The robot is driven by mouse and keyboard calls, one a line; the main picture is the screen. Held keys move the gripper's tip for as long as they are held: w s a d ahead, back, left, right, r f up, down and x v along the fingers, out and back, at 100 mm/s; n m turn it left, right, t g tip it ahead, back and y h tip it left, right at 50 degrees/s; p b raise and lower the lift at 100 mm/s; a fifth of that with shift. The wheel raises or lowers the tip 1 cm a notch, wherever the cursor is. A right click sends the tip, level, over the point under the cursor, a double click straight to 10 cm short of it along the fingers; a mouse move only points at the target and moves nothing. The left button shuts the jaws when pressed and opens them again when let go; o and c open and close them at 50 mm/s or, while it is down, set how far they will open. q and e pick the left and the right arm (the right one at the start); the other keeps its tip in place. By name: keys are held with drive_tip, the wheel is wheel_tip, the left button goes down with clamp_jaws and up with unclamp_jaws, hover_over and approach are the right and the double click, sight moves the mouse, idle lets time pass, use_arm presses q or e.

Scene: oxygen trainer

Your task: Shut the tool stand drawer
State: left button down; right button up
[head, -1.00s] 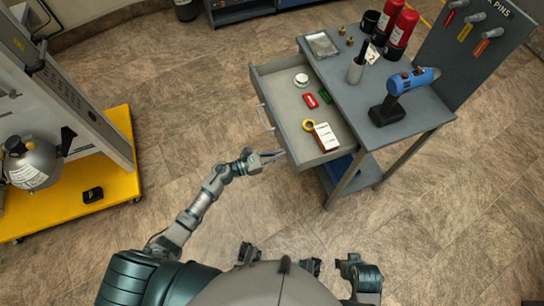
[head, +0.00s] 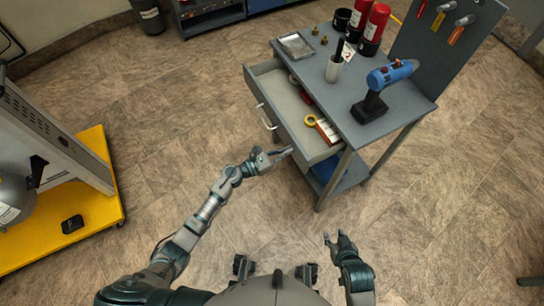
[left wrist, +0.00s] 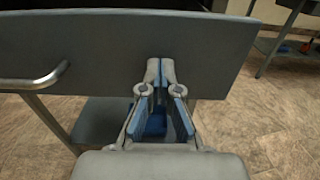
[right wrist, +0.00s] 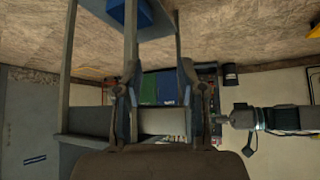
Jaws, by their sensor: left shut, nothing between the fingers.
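The grey tool stand (head: 337,96) is at the upper right in the head view. Its drawer (head: 321,155) is partly open, with a yellow tape roll (head: 310,120) and a white-and-brown box (head: 327,131) inside. The curved drawer handle (head: 266,117) is on its front. My left gripper (head: 290,151) is shut and empty at the near end of the drawer front. In the left wrist view its closed fingertips (left wrist: 160,62) are at the drawer front (left wrist: 105,52), to the right of the handle (left wrist: 40,82); contact looks likely. My right gripper (head: 337,237) is open and empty, well below the stand.
A blue drill (head: 385,84), a dark-handled tool in a white holder (head: 334,67), red cylinders (head: 375,24) and a clear bag (head: 296,45) are on the stand top. A yellow platform (head: 95,215) is at the left. The floor between is clear.

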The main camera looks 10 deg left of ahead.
use_arm(q)
drive_tip(key=b, duration=0.3)
approach(324, 133)
drive_tip(key=d, duration=0.1)
drive_tip(key=w+d, duration=0.1)
drive_tip(key=w+d+f, duration=0.1)
drive_tip(key=shift+d, duration=0.3)
drive_tip(key=b+x, duration=0.2)
drive_tip(key=x, duration=0.4)
drive_tip(key=shift+w+a+r, duration=0.1)
drive_tip(key=shift+r, duration=0.05)
drive_tip(key=shift+w+r+b, duration=0.1)
drive_tip(key=shift+w+b, duration=0.1)
drive_tip(key=shift+b, duration=0.15)
drive_tip(key=shift+d+r, duration=0.2)
use_arm(e)
drive_tip(key=w+a+r+t+y, duration=0.3)
drive_tip(key=w+r+t, duration=0.5)
drive_tip(key=r+t, duration=0.4)
drive_tip(key=shift+w+a+r, duration=0.15)
drive_tip(key=shift+a+r, duration=0.5)
drive_tip(key=shift+r, duration=0.05)
use_arm(q)
drive_tip(key=shift+d+r, duration=0.1)
use_arm(e)
drive_tip(key=shift+w+a+f, duration=0.1)
